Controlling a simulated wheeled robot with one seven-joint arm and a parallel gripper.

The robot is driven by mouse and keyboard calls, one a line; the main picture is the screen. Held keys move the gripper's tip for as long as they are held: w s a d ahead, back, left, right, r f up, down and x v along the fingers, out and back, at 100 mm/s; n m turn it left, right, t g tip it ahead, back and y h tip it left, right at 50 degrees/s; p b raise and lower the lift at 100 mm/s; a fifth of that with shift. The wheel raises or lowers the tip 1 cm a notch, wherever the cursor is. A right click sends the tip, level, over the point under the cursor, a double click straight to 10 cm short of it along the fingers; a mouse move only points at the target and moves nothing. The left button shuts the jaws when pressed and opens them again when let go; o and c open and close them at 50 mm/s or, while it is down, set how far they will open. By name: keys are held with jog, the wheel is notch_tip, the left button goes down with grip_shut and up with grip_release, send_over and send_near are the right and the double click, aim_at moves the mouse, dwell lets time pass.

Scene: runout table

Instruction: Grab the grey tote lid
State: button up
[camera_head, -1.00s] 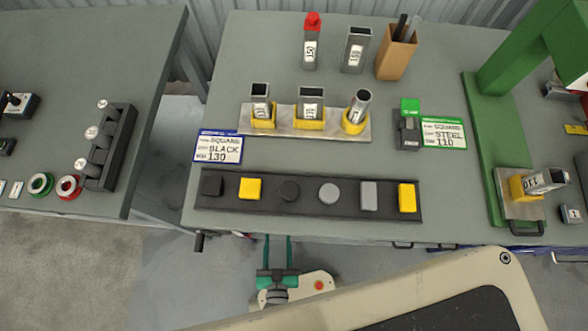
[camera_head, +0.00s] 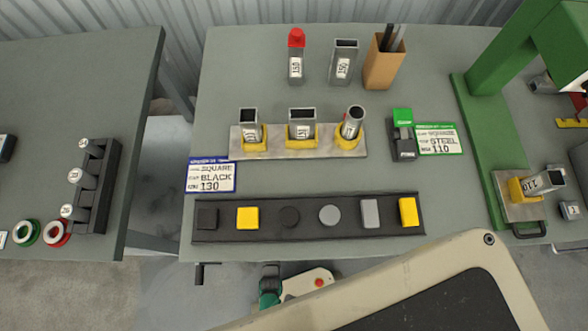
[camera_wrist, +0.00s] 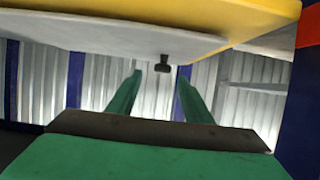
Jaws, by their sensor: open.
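I cannot surely pick out a grey tote lid in either view. In the head view my gripper (camera_head: 269,284) shows as a small green shape below the table's front edge; its fingers are hard to tell apart there. In the wrist view two green fingers of my gripper (camera_wrist: 160,86) stand apart with nothing between them, and corrugated wall lies behind. A pale grey slab (camera_wrist: 90,35) with a yellow edge fills the top of the wrist view, above the fingers and apart from them. I cannot tell what it is.
The table carries a black rail (camera_head: 300,234) of black, yellow and grey caps, a metal plate (camera_head: 277,151) with tubes in yellow holders, a brown cup (camera_head: 383,66) and a green frame (camera_head: 474,150). Another table (camera_head: 60,100) stands left across a floor gap.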

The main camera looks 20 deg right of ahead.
jog(key=shift+x, duration=2.65)
jog(key=shift+a+f, duration=0.1)
jog(key=shift+a, duration=0.05)
grip_shut()
